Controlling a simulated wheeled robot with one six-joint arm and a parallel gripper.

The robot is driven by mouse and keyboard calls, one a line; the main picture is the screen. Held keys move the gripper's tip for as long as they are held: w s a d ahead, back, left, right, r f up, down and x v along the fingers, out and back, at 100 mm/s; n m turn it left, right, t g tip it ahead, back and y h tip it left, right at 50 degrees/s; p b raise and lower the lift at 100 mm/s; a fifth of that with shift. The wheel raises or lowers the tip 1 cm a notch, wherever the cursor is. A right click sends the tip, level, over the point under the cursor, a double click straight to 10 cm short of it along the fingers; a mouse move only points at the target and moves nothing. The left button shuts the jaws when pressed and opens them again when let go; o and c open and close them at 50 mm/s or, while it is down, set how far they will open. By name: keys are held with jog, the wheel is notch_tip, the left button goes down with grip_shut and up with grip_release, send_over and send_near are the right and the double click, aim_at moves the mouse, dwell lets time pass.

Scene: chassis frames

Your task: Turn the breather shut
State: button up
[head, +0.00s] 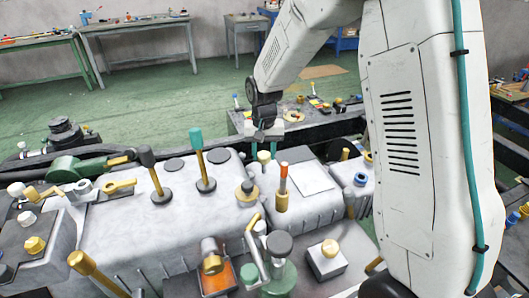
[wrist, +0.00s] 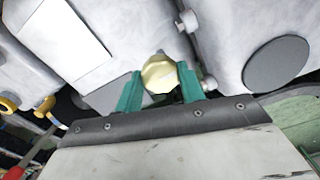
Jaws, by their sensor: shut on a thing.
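A cream, faceted cap, which looks like the breather (wrist: 160,72), sits between the two teal fingers of my gripper (wrist: 159,84) in the wrist view. The fingers are shut on it from both sides. In the head view the cap (head: 264,157) shows small at the back of the pale housing, with my gripper (head: 264,147) reaching down onto it from above. The cap's lower part and its base are hidden by the fingers, so I cannot tell how far it is turned.
Tall levers with a teal grip (head: 197,145) and a black grip (head: 149,165) rise to the left. A flat white plate (head: 311,179) lies right.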

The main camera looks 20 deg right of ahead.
aim_at(264, 154)
jog(key=o, duration=1)
jog(key=shift+c, duration=0.2)
notch_tip(264, 154, up, 8)
jog(key=shift+f, duration=0.1)
jog(key=s+d+r+n, duration=0.1)
jog(key=s+r, duration=0.3)
jog(key=s, duration=0.7)
jog(key=s+d+r+n, duration=0.1)
jog(key=s+r, duration=0.2)
jog(key=s, duration=0.8)
jog(key=s+d+r+n+t, duration=0.1)
jog(key=s+r, duration=0.3)
jog(key=s, duration=0.8)
jog(key=shift+r, duration=0.3)
